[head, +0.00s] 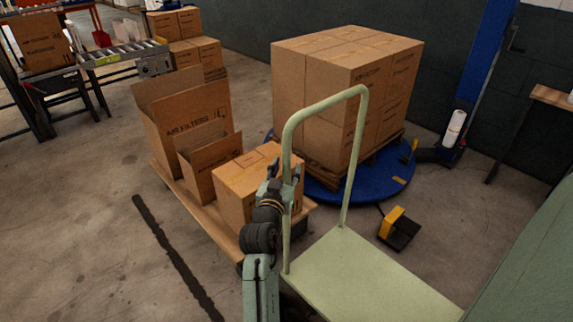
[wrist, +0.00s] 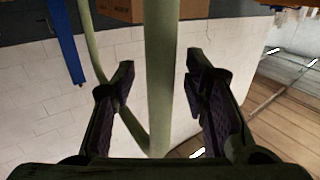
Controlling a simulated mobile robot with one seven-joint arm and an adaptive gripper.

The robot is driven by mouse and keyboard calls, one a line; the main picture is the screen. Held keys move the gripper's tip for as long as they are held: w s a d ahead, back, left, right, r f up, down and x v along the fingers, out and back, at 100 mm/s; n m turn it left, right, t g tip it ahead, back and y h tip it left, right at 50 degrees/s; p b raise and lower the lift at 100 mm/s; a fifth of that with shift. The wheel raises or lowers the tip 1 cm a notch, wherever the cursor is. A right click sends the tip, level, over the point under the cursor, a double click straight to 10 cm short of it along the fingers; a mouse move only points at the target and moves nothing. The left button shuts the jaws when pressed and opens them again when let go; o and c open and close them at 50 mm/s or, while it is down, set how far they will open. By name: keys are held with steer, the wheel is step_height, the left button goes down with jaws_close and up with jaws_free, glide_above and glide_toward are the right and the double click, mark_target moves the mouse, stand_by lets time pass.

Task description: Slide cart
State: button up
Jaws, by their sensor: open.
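The pale green cart has a flat deck (head: 362,280) at the lower right and an upright hoop handle (head: 360,130) in the head view. My gripper (head: 285,172) is at the handle's left post, about halfway up. In the wrist view the handle post (wrist: 162,105) runs upright between the two spread fingers, with gaps on both sides. The fingers are open and not closed on the post. The cart's wheels are mostly hidden.
A wooden flatbed with open and closed boxes (head: 185,120) stands just left of the cart. Behind is a box stack (head: 345,85) on a blue turntable (head: 345,198). A yellow-black pedal (head: 398,229) lies on the floor.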

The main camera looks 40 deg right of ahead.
steer(key=shift+w+d, duration=0.35)
steer(key=shift+d, duration=0.1)
jaws_close()
stand_by(0.3)
stand_by(0.4)
